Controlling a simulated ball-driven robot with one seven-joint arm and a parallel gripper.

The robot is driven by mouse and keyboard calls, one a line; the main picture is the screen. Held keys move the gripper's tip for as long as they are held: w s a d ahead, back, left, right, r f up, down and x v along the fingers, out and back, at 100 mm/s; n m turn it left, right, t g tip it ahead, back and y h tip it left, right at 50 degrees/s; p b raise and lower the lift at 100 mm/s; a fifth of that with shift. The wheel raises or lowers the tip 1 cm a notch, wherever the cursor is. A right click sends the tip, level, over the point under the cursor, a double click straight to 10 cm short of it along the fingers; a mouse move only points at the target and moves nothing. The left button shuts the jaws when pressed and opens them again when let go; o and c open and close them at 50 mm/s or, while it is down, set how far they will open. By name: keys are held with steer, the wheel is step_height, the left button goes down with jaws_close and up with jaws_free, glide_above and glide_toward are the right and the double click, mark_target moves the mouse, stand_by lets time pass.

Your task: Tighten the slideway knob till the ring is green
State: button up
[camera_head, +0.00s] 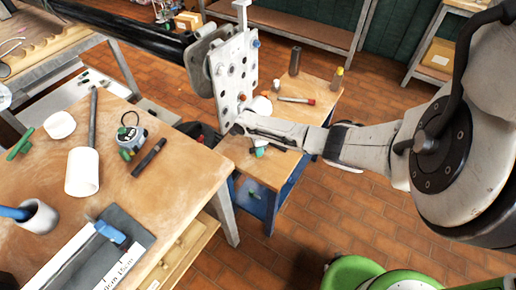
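I cannot tell for sure which part is the slideway knob, and no green ring shows clearly on one. A pale drilled flange plate (236,72) stands upright at the end of a dark mast (125,36). A small blue knob-like part (255,43) sits near its upper right edge, and a small reddish part (242,97) lower down. My arm reaches in from the right. My gripper (240,123) is at the plate's lower right edge; its fingertips are too small to show whether they are open, or whether they touch the plate.
The left wooden table (185,190) holds a white cylinder (83,172), a green-and-white device (130,140), a dark rod (149,157) and a grey scale plate (90,265) with a blue piece (110,232). A small blue-legged table (270,170) stands beneath my gripper.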

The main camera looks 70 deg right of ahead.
steer(key=o, duration=0.3)
steer(key=shift+o, duration=0.2)
steer(key=shift+r+p, duration=2.1)
steer(key=shift+r, duration=0.45)
